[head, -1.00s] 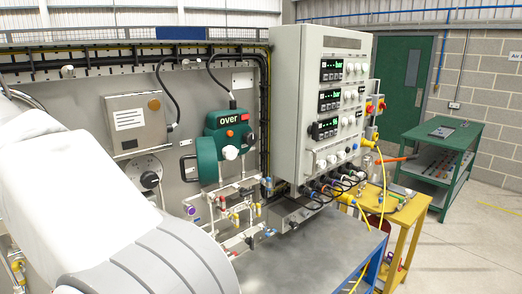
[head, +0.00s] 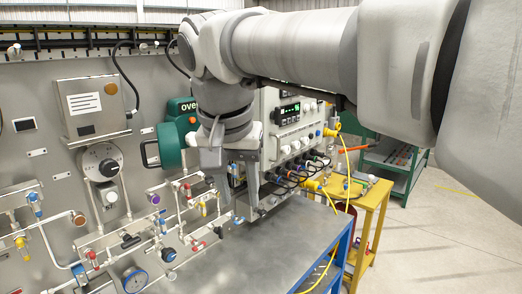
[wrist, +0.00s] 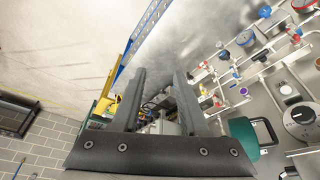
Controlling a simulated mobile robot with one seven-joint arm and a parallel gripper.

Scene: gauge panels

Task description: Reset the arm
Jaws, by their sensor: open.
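My arm (head: 300,45) reaches in from the upper right of the head view and bends down at the wrist. My gripper (head: 237,203) hangs pointing down in front of the panel, above the back of the grey metal table (head: 270,238). In the wrist view my gripper (wrist: 160,73) shows two dark fingers spread apart with nothing between them. The arm hides part of the green device (head: 172,145) and of the white instrument cabinet (head: 293,143).
A metal panel (head: 40,160) with pipes, coloured valves and a round gauge (head: 135,280) fills the left. A yellow stand (head: 372,205) with a yellow hose is right of the table. A green bench (head: 405,165) stands farther back. The tabletop front and right floor look clear.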

